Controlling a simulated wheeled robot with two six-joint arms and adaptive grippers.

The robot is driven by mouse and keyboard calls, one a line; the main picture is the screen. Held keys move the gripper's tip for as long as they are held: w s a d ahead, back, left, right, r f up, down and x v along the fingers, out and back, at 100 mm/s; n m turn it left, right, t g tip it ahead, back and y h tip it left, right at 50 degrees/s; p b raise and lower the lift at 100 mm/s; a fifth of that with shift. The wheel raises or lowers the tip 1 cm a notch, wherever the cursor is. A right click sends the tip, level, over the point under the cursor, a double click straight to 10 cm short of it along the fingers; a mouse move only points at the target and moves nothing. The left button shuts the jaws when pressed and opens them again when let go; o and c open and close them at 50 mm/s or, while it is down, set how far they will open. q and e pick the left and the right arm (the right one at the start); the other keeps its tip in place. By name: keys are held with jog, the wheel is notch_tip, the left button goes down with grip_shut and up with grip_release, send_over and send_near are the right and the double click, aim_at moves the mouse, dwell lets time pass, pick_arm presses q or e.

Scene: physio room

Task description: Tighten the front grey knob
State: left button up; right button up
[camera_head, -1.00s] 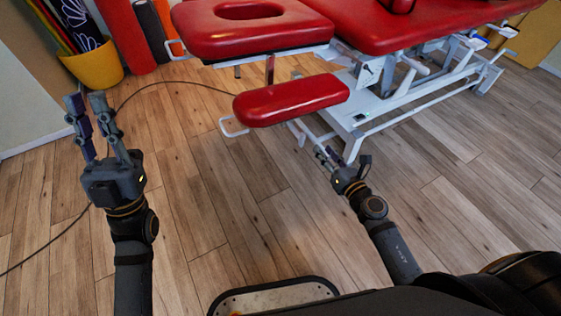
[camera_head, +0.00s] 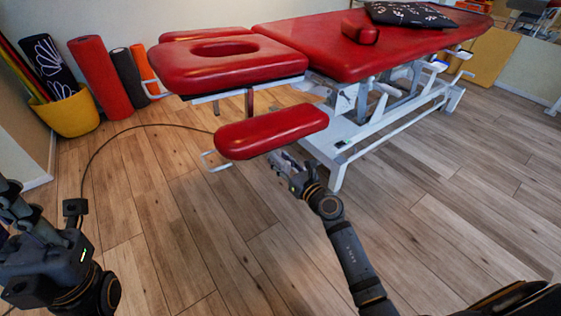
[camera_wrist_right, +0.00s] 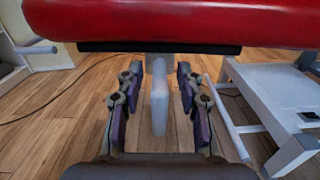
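I cannot make out a front grey knob for certain in either view. The red treatment table (camera_head: 350,48) has a low red padded armrest (camera_head: 270,131) at its near end. My right gripper (camera_head: 281,158) is at the armrest's near right edge. In the right wrist view, that gripper (camera_wrist_right: 158,82) is open, its fingers apart on either side of a pale grey post (camera_wrist_right: 160,100) under the armrest (camera_wrist_right: 130,22). Contact with the post does not show. My left gripper (camera_head: 8,205) is at the left edge, partly cut off, away from the table.
The white table frame (camera_head: 340,150) stands close to the right of my right gripper. A dark cable (camera_head: 92,160) lies on the wooden floor. A yellow pot (camera_head: 68,114) and rolled mats (camera_head: 100,78) stand at the back left. The floor in the middle foreground is clear.

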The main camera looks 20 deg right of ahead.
jog(key=shift+w+a, duration=0.1)
jog(key=shift+w, duration=0.15)
jog(key=shift+c, duration=0.3)
